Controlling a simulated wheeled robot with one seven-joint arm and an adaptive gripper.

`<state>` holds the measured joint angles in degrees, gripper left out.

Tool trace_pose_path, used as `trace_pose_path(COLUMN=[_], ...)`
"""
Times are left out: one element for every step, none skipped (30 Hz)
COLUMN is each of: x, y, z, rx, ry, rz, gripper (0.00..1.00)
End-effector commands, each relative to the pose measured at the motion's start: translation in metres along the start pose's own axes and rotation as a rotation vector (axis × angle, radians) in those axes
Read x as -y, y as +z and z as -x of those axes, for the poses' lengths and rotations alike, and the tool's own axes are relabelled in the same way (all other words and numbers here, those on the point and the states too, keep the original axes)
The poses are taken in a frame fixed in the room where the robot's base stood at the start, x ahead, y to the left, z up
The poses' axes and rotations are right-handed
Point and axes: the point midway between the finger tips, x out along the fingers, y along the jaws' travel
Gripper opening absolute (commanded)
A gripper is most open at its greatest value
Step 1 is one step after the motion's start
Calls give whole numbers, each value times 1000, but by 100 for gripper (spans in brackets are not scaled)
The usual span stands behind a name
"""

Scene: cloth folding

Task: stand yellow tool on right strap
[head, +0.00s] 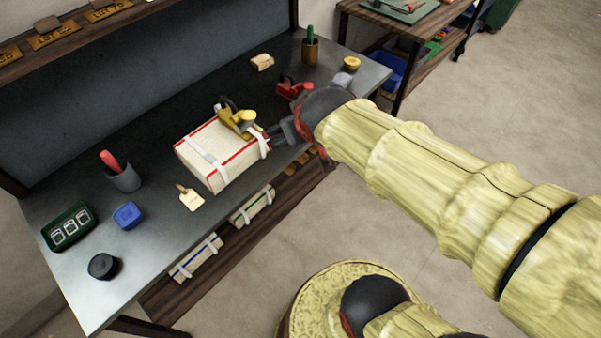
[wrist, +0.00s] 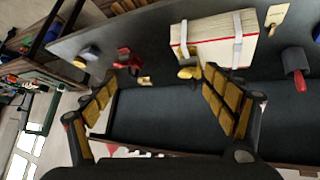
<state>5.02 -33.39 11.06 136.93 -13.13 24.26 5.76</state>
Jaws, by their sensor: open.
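The yellow tool (head: 238,120) has a dark part and sits at the back right of the cream, red-edged box (head: 212,148), at the upper end of the right white strap (head: 252,138). Whether it rests squarely on that strap is unclear. The left white strap (head: 206,152) is bare. In the wrist view the yellow tool (wrist: 188,72) is by the box's edge, close to one finger. My gripper (head: 272,136) is beside the box's right side, near the tool and apart from it. In the wrist view its fingers (wrist: 158,74) are spread, with nothing held.
A red tool (head: 292,88) and a wooden block (head: 262,62) lie behind the box on the dark table (head: 75,190).

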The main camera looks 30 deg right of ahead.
Motion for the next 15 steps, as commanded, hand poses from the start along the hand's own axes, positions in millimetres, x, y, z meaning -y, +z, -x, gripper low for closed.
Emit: trace_pose_path(x=[8, 14, 20, 25, 30, 35, 39, 42, 45, 47, 48, 49, 50, 50, 50], y=[14, 24, 37, 46, 54, 65, 71, 76, 82, 85, 88, 90, 90, 91, 91], z=[24, 36, 50, 60, 69, 78, 85, 90, 96, 99, 101, 102, 103, 103, 103], rx=[33, 60, 94, 116, 136, 161, 176, 190, 203, 210, 217, 223, 225, 226, 226], ry=[-21, -35, -56, -72, -87, -106, -119, -129, -141, -148, -152, -156, -158, -158, -158], rz=[-11, -17, -22, -25, -27, -27, -27, -26, -27, -27, -26, -25, -25, -25, -25], gripper=[85, 85, 85, 85, 85, 85, 85, 85, 85, 85, 85, 85, 85, 85, 85])
